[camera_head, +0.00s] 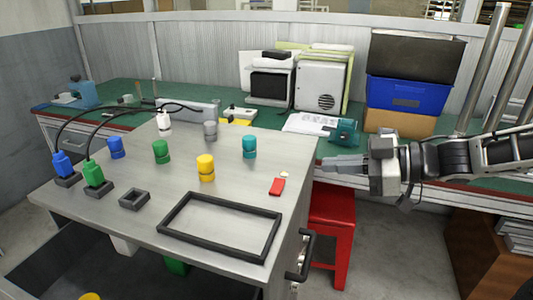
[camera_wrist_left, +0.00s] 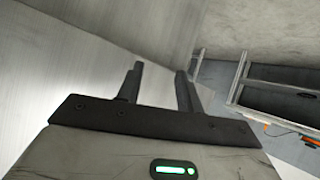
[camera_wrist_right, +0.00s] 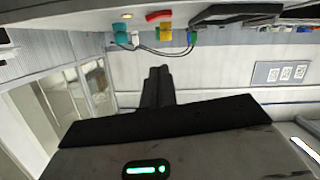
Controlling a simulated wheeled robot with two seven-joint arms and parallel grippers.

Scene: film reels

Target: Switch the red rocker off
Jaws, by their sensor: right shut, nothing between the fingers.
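The red rocker (camera_head: 277,187) is on the grey table top near its right edge, with a small pale knob or lamp (camera_head: 284,174) just behind it. The rocker also shows upside down near the top of the right wrist view (camera_wrist_right: 159,16). Which way it is tipped is too small to tell. My right gripper (camera_head: 326,166) is shut and empty, to the right of the rocker, beyond the table edge and apart from it. Its closed fingers show in the right wrist view (camera_wrist_right: 158,72). My left gripper (camera_wrist_left: 159,72) is open and empty, beside a plain grey surface, and is not in the head view.
A dark rectangular frame (camera_head: 167,228) lies left of the rocker. Yellow (camera_head: 206,168) and teal (camera_head: 250,147) cylinders stand behind it. Several other cylinders and cabled plugs are farther left. A red stool (camera_head: 331,205) and a drawer handle (camera_head: 302,257) are by the table's right side.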

